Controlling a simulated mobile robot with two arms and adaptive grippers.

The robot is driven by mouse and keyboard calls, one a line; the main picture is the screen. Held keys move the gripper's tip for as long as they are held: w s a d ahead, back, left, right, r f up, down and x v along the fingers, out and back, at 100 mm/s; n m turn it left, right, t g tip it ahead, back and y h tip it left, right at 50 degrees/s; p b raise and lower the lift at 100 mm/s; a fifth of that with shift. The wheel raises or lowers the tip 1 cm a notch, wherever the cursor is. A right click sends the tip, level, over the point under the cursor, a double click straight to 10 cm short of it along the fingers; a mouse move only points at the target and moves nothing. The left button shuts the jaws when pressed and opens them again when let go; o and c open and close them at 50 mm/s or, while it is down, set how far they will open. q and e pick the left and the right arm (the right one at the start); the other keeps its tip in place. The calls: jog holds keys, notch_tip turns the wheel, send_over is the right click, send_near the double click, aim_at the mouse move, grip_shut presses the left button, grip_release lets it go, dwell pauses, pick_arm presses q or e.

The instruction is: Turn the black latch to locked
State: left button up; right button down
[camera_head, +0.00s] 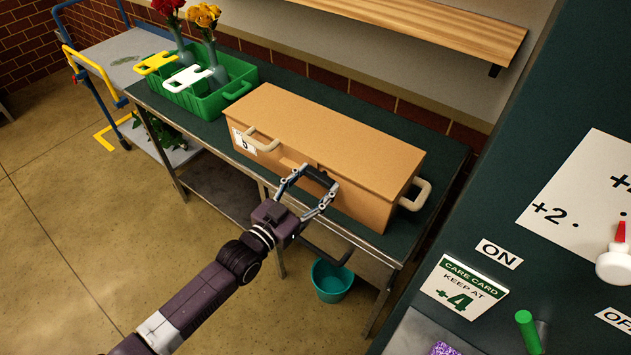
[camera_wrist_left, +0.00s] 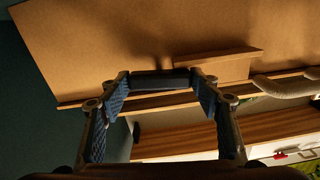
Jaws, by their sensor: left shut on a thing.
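The black latch (camera_head: 318,176) is on the front face of a long tan box (camera_head: 345,140), near the lid line. My left gripper (camera_head: 310,188) reaches up to it and is shut on it, one finger at each end. In the left wrist view the latch (camera_wrist_left: 160,82) lies as a dark bar between the two fingertips (camera_wrist_left: 160,90), against the tan box face (camera_wrist_left: 130,45). The latch's locked marking, if any, cannot be made out. My right gripper is not in view.
The box stands on a dark green table (camera_head: 445,165), with a pale handle (camera_head: 415,195) at its right end. A green crate (camera_head: 205,95) with flowers stands at left. A teal bucket (camera_head: 332,280) is below the table. A control panel (camera_head: 550,140) is at right.

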pick_arm(q)
jog(key=shift+f, duration=0.15)
jog(key=o, duration=1.2)
jog(key=shift+c, duration=0.2)
jog(key=v, duration=1.2)
